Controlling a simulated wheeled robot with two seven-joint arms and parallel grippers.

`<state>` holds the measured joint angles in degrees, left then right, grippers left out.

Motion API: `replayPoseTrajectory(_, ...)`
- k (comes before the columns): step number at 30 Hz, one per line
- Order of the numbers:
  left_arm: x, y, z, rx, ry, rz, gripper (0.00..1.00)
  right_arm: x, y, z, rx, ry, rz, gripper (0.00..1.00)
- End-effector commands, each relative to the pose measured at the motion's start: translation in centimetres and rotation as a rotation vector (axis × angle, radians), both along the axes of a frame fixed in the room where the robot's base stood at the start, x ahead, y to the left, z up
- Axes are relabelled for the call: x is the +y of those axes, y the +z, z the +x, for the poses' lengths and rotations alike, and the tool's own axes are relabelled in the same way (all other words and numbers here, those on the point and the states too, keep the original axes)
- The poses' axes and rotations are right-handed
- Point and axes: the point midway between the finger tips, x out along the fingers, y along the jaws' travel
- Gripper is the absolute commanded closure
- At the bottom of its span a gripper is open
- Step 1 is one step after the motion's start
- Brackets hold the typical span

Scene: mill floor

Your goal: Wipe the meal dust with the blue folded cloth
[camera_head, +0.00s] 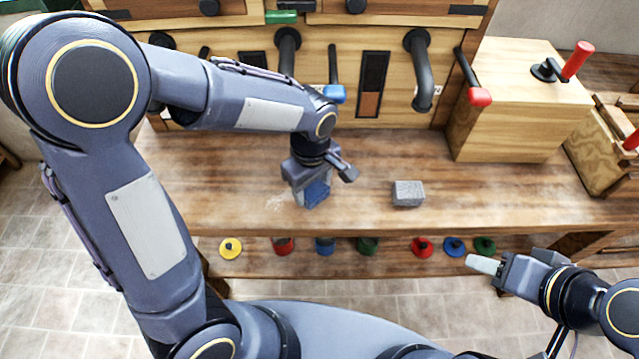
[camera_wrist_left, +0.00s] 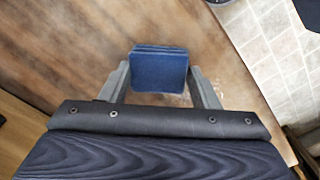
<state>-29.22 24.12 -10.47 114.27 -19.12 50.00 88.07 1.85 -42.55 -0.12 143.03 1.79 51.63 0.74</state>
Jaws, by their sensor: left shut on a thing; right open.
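The blue folded cloth (camera_head: 317,193) is held in my left gripper (camera_head: 318,178), low over or on the wooden bench top; I cannot tell whether it touches the wood. In the left wrist view the cloth (camera_wrist_left: 160,68) sits between the two fingers of my left gripper (camera_wrist_left: 160,82). The meal dust (camera_head: 276,201) is a faint pale patch on the bench just left of the cloth. A little of it shows beside the cloth in the left wrist view (camera_wrist_left: 183,98). My right gripper (camera_head: 484,264) is open, in front of the bench's front edge at the right, apart from the cloth.
A grey block (camera_head: 408,194) lies on the bench top (camera_head: 365,160) right of the cloth. A wooden box (camera_head: 510,105) with red-handled levers stands at the back right. Black pipes (camera_head: 421,75) and levers line the back panel.

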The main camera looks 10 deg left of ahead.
Motion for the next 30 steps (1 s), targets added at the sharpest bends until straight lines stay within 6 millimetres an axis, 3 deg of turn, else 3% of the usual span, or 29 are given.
replayPoseTrajectory(9,2.9,-0.2,-1.0,0.015,0.006,0.009,0.63,0.0,0.1,0.0,0.000,0.000,0.000,0.53)
replayPoseTrajectory(19,4.2,-0.1,-1.3,0.014,0.005,0.008,0.63,0.0,0.2,0.0,0.000,0.000,0.000,0.53)
replayPoseTrajectory(30,6.9,0.1,-1.9,0.010,0.003,0.005,0.63,0.0,0.5,0.0,0.000,0.000,0.000,0.53)
